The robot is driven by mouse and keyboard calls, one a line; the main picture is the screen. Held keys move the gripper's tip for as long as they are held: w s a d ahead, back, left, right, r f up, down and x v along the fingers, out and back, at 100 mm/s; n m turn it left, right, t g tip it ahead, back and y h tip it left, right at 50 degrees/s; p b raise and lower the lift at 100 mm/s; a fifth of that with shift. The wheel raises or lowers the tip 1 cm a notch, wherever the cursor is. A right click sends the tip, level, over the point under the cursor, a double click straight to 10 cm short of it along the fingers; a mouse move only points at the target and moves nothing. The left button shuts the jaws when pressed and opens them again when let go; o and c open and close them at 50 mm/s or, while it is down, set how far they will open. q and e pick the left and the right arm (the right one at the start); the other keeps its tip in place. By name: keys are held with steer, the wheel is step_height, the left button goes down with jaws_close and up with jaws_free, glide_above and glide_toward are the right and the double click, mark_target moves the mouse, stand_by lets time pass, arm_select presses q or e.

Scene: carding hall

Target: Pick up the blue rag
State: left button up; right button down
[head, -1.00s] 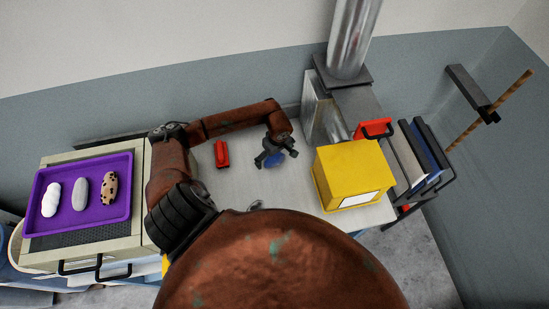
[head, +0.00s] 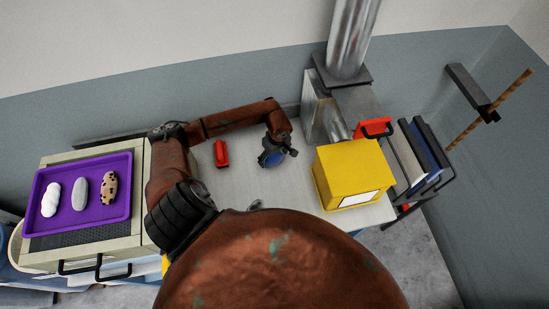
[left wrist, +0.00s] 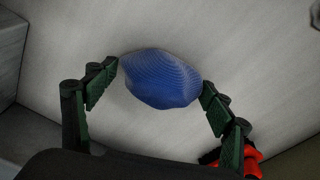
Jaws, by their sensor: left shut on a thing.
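The blue rag (head: 270,159) is on the light table top, under my left gripper (head: 272,156) in the head view. In the left wrist view the rag (left wrist: 162,79) is a ridged blue bundle. It sits between the two green-padded fingers of my left gripper (left wrist: 160,88), which are shut on it from both sides. Whether the rag still touches the table cannot be told. My right gripper is not in view.
A red object (head: 221,154) lies left of the rag. A yellow box (head: 345,168) stands to the right, with metal ducting (head: 345,45) behind it. A purple tray (head: 62,205) with several rolls is at far left.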

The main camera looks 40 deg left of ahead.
arm_select(q)
steer(key=shift+r, duration=0.1)
steer(key=shift+a+r, duration=0.1)
steer(key=shift+r, duration=0.15)
step_height(320, 180, up, 2)
steer(key=shift+r+b, duration=0.1)
steer(key=shift+b, duration=0.65)
steer(key=s+d+r+b, duration=0.2)
steer(key=s+d+r, duration=0.7)
steer(key=d+r, duration=0.1)
steer(key=shift+d+b, duration=0.3)
steer(key=shift+d, duration=0.1)
steer(key=shift+s, duration=0.1)
steer(key=o, duration=0.6)
steer(key=c, duration=0.5)
